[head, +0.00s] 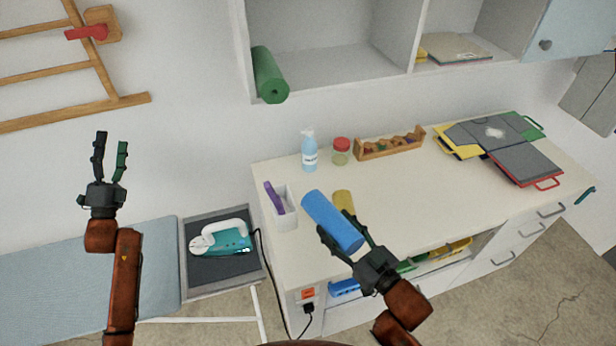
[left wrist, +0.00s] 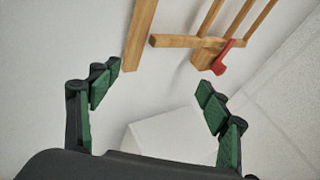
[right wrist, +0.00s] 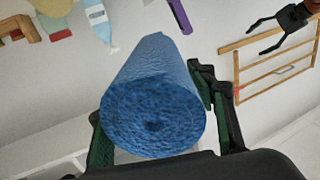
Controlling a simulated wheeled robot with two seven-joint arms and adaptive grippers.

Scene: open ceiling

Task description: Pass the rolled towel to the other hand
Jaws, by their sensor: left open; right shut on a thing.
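The rolled towel (head: 333,221) is a blue cylinder. My right gripper (head: 345,240) is shut on it and holds it above the front left part of the counter. In the right wrist view the towel (right wrist: 153,110) sits between the fingers with its spiral end facing the camera. My left gripper (head: 110,158) is open and empty, raised at the left in front of the wall, well apart from the towel. In the left wrist view its fingers (left wrist: 155,110) are spread with nothing between them.
The counter (head: 400,205) holds a white box (head: 284,213), a blue pump bottle (head: 309,152), a red-lidded jar (head: 341,151), a wooden rack (head: 390,145) and folders (head: 500,145). An iron (head: 222,239) rests on the ironing board (head: 60,275). A green roll (head: 268,75) lies on the shelf above.

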